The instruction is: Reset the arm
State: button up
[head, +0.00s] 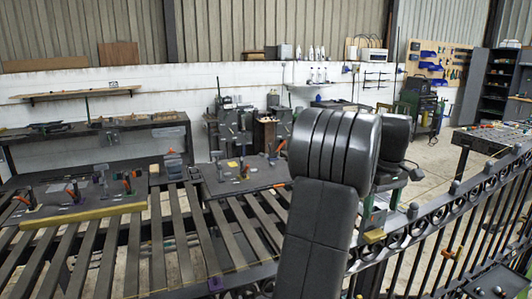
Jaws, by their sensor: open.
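My own dark grey arm stands in the middle of the head view, with a thick upright link and a ribbed rounded joint at its top. More of a dark rounded part shows just behind and to the right of that joint. I cannot make out the fingers of my gripper in this view. The arm hides part of the slatted frame and the gate behind it.
A slatted metal frame (156,240) fills the lower left. Workbenches (100,139) line the back wall. A pegboard (440,62) hangs right. Open floor (430,180) shows beyond the gate.

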aim_at(376, 234)
notch_tip(376, 234, down, 10)
jog(key=shift+s+a+r+p, duration=0.1)
jog(key=shift+p, duration=0.85)
jog(key=shift+f+h, duration=0.25)
jog(key=shift+h, duration=0.05)
jog(key=shift+a+t+h+b, duration=0.1)
jog(key=shift+t+h+b, duration=0.25)
jog(key=shift+h, duration=0.15)
jog(key=shift+f+t+h+b, duration=0.2)
jog(key=shift+t+h+b, duration=0.05)
jog(key=shift+h+b, duration=0.95)
jog(key=shift+b, duration=0.5)
jog(key=shift+t+h+b, duration=0.3)
jog(key=shift+b, duration=0.5)
jog(key=t+h+b, duration=0.1)
jog(key=h+b, duration=0.2)
jog(key=b, duration=0.9)
jog(key=shift+t+h, duration=0.4)
jog(key=shift+v, duration=2.2)
